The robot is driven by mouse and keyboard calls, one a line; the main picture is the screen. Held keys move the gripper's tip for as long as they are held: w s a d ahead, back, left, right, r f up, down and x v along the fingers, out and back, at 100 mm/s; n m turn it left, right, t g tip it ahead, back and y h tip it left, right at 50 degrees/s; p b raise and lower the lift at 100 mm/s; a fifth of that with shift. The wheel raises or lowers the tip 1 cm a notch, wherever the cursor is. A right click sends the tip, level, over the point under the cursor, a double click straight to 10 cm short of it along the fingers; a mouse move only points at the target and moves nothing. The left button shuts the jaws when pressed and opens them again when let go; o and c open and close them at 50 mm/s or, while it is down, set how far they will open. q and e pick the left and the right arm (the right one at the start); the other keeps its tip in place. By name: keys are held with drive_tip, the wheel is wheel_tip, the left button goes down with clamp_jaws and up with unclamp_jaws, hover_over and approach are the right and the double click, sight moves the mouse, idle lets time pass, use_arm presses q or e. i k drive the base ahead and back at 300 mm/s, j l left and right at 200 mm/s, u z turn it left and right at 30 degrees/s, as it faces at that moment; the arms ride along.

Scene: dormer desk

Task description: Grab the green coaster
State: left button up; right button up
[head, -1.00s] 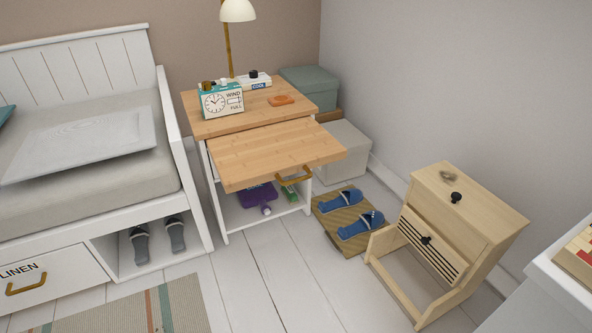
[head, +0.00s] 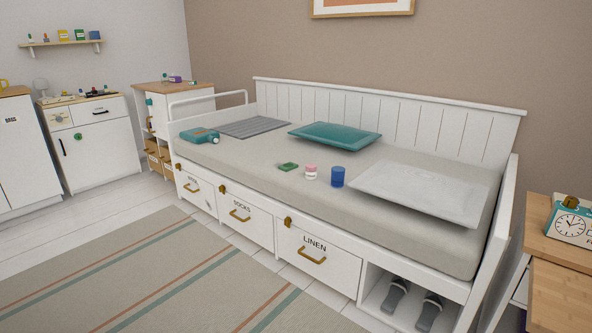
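A small flat green object (head: 288,167), which looks like the green coaster, lies on the daybed mattress near its front edge. It is left of a small pink-and-white jar (head: 311,172) and a blue cup (head: 338,177), and apart from both. It is too small to make out in detail. Neither of my grippers is in the head view.
The daybed (head: 250,189) also holds a teal pillow (head: 335,135), a white pillow (head: 418,191), a grey mat (head: 254,128) and a teal bottle (head: 199,135). Drawers line its front. A striped rug (head: 190,275) lies before it. A wooden desk (head: 560,295) stands at right.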

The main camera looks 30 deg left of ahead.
sight(286, 168)
drive_tip(key=i+j+u, duration=0.2)
drive_tip(key=u, duration=0.2)
drive_tip(key=i+j+u, duration=0.2)
drive_tip(key=u, duration=0.25)
